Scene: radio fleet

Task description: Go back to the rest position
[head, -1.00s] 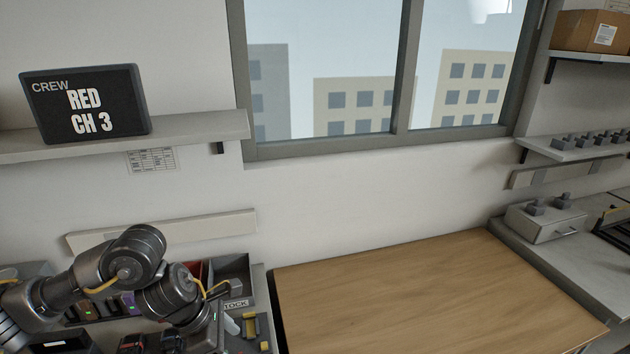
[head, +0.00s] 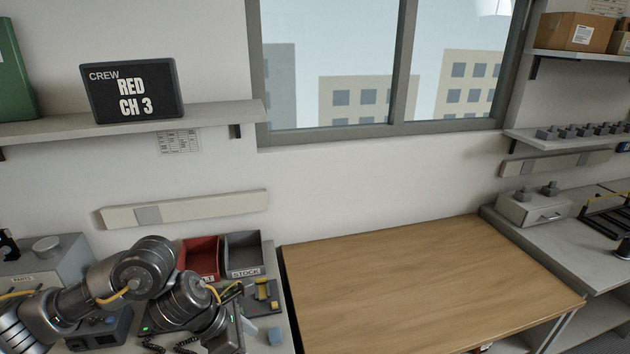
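My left arm comes in from the lower left of the head view, over the left bench (head: 265,347). Its gripper (head: 232,340) points down near the bottom edge, and its fingers are too hidden to tell their state. My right gripper and arm are out of view. A dark sign (head: 132,91) on the shelf reads CREW RED CH 3.
A red bin (head: 202,258) and a grey STOCK bin (head: 243,252) stand at the back of the left bench. A bare wooden table (head: 420,280) fills the middle. A grey drawer box (head: 535,207) stands on the right bench.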

